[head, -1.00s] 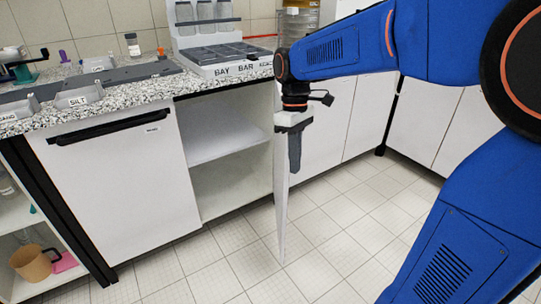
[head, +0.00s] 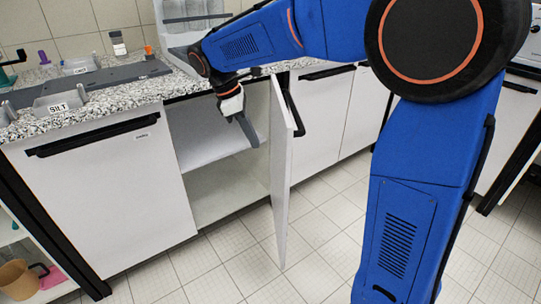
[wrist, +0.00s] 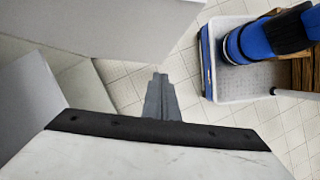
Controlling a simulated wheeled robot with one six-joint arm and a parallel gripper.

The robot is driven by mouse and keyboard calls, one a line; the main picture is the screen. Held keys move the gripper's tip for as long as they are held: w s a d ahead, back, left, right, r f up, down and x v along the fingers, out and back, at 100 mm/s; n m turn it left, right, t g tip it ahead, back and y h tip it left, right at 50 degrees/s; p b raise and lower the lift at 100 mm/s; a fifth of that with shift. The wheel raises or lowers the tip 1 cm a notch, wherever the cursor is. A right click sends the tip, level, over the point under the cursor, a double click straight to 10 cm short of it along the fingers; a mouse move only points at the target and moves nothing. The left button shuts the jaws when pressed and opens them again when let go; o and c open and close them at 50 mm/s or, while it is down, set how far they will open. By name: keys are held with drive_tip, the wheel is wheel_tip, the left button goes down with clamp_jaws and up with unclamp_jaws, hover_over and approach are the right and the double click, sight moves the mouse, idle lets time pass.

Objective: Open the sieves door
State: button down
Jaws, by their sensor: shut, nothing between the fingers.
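A white cabinet door (head: 281,165) stands swung out, nearly edge-on in the head view, with a black bar handle (head: 293,110) on its right face. To its left is the open compartment (head: 225,185) with one shelf. No sieves label is legible on this door. My gripper (head: 250,138) is shut and empty. It points down in front of the open compartment, to the left of the door, on its inner side. Whether it touches the door cannot be told. In the wrist view the closed fingers (wrist: 160,85) show with nothing between them.
A closed white front (head: 110,190) with a black handle is left of the compartment. The speckled counter (head: 120,92) above holds a grey tray labelled SILT (head: 60,107). More closed cabinets (head: 355,115) stand to the right. The tiled floor (head: 240,270) in front is clear.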

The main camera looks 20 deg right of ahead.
hover_over(283, 173)
drive_tip(key=a, duration=0.2)
wheel_tip(283, 173, down, 9)
drive_tip(key=shift+w+a, duration=0.2)
drive_tip(key=shift+w, duration=0.15)
drive_tip(key=shift+d, duration=0.15)
